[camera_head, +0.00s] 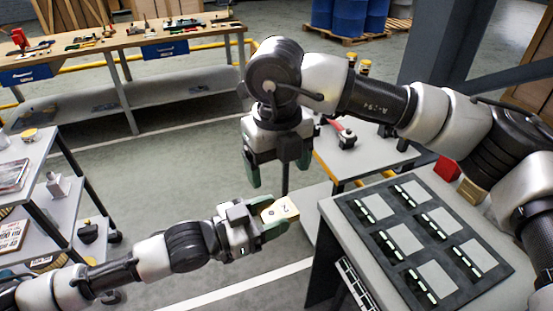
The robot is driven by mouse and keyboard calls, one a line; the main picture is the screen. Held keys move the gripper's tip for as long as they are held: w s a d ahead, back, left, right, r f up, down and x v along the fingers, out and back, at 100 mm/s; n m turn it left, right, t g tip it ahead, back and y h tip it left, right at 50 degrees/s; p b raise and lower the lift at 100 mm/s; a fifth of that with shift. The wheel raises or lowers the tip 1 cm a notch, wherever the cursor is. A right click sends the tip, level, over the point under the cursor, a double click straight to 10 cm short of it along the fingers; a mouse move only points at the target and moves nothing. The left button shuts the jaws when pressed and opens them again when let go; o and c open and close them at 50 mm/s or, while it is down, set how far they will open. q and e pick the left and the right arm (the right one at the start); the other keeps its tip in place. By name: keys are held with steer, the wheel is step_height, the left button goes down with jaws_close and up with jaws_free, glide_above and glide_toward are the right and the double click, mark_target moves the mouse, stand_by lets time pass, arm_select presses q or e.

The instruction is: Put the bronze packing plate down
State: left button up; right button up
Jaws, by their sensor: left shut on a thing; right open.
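The bronze packing plate (281,210) is a small pale golden block with dark marks on its face. My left gripper (272,219) is shut on it and holds it in the air, left of the grey bench. My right gripper (279,172) hangs above it, pointing down, open and empty. Its green fingertips are apart from the plate. The part of the plate between the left fingers is hidden.
A dark mat (345,196) with several light grey squares and slotted strips lies on the grey bench at right. A smaller table (366,148) with tools stands behind it. A shelf cart (70,207) is at left, a long workbench (115,43) at back. Open floor lies between.

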mark_target(277, 211)
arm_select(q)
steer(key=shift+r, duration=0.1)
arm_select(e)
step_height(277, 211, down, 11)
steer(key=shift+r, duration=0.1)
stand_by(0.3)
steer(key=c, duration=0.9)
arm_select(q)
steer(key=o, duration=1)
arm_select(e)
steer(key=shift+c, duration=0.9)
arm_select(q)
steer(key=o, duration=0.4)
